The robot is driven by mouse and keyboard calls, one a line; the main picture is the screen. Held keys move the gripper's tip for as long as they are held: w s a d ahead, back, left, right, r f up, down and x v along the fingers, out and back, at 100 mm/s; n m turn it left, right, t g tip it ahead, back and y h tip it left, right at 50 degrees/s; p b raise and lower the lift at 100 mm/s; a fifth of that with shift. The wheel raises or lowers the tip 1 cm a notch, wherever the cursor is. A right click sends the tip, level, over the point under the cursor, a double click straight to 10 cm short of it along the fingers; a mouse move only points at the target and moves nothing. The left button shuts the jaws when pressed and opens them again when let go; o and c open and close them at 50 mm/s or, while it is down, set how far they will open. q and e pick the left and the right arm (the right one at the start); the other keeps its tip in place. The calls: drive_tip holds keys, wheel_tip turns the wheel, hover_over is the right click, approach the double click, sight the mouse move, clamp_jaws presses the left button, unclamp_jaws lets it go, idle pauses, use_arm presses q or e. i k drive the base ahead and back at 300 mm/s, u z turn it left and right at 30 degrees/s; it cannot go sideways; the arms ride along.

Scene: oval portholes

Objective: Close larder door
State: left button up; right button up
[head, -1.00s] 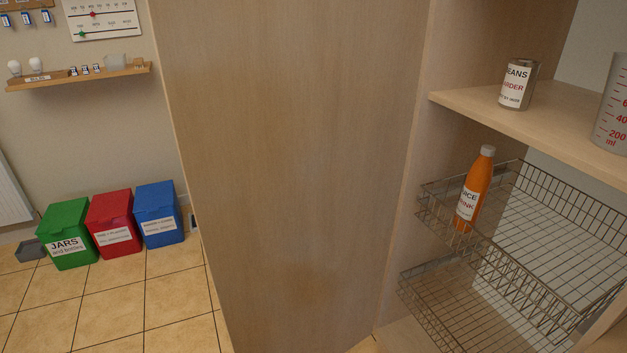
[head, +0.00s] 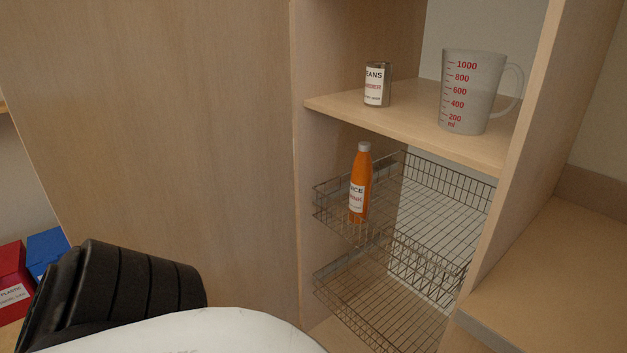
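The larder door (head: 170,130) is a tall plain wooden panel standing open on the left of the larder, its edge meeting the cabinet's left side. The larder's inside is exposed, with an upper shelf (head: 415,122) and two wire baskets below. Part of my own arm, black and white, covers the bottom left of the head view in front of the door's lower part. Neither gripper shows. Whether the arm touches the door cannot be told.
A can (head: 377,85) and a measuring jug (head: 470,92) stand on the shelf. An orange juice bottle (head: 360,185) stands in the upper wire basket (head: 440,205). A worktop (head: 560,270) is at right. Red (head: 12,275) and blue (head: 46,248) bins stand at far left.

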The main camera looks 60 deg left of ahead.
sight(163, 128)
drive_tip(key=z, duration=1.35)
drive_tip(key=k, duration=2.7)
drive_tip(key=u, duration=1.7)
drive_tip(key=i, duration=0.45)
drive_tip(key=u, duration=0.1)
